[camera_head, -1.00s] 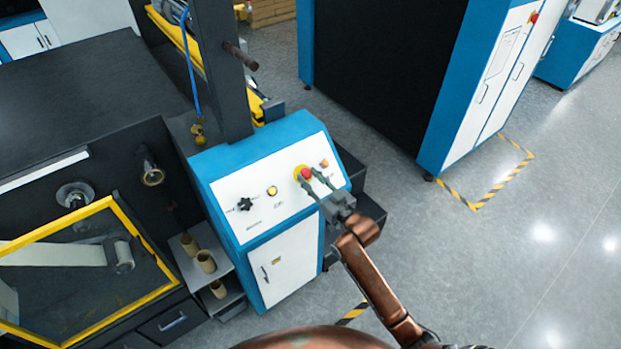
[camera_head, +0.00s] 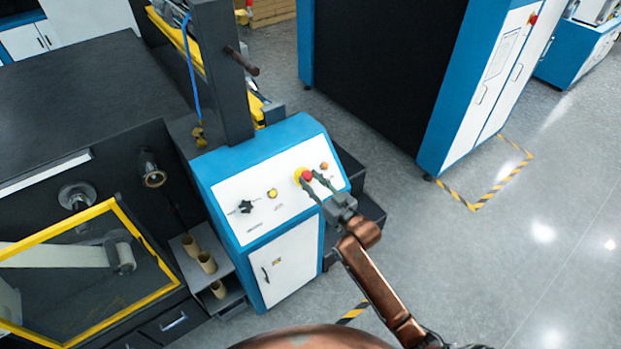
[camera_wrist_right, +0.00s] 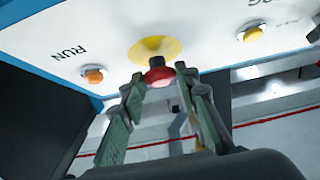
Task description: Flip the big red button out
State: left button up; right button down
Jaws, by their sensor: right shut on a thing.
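The big red button (camera_head: 307,175) sits on a yellow round base on the white sloped panel of the blue control cabinet. It also shows in the right wrist view (camera_wrist_right: 158,74), in front of its yellow base (camera_wrist_right: 154,50). My right gripper (camera_head: 315,180) is at the button, its two fingers on either side of it. In the right wrist view the fingertips (camera_wrist_right: 159,79) are shut on the red button. My left gripper is not in view.
The panel also carries a black knob (camera_head: 246,206), a yellow button (camera_head: 272,193) and an orange button (camera_head: 324,166). A dark post (camera_head: 222,80) stands behind the cabinet. A yellow-framed window (camera_head: 128,222) is at left. Open floor (camera_head: 500,250) lies to the right.

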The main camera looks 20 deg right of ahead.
jog(key=shift+r, duration=0.1)
jog(key=c, duration=1.8)
grip_release()
jog(key=shift+c, duration=0.2)
jog(key=o, duration=0.3)
jog(key=shift+s+d, duration=0.1)
jog(key=shift+s, duration=0.1)
jog(key=shift+o, duration=0.4)
jog(key=shift+w, duration=0.1)
jog(key=v, duration=1.2)
